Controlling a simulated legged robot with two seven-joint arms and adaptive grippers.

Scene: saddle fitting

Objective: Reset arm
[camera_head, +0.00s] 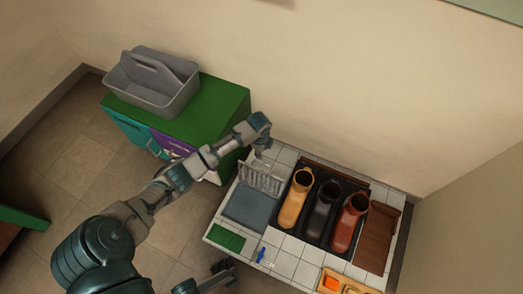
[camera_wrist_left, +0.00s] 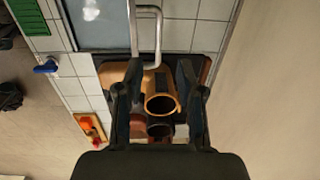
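My left gripper (camera_head: 263,153) hangs above the back left of the white tiled table (camera_head: 286,265), near the wire rack (camera_head: 262,179). In the left wrist view the two fingers of this gripper (camera_wrist_left: 158,82) stand apart with nothing held between them. The tan boot (camera_wrist_left: 160,80) shows below and beyond the fingers, and also in the head view (camera_head: 294,200). My right gripper (camera_head: 221,268) is low at the front left of the table, small and dark; its finger opening cannot be made out.
A black boot (camera_head: 320,213) and a red-brown boot (camera_head: 347,224) stand beside the tan one on a dark tray. A grey caddy (camera_head: 155,87) stands on the green cabinet (camera_head: 224,101).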

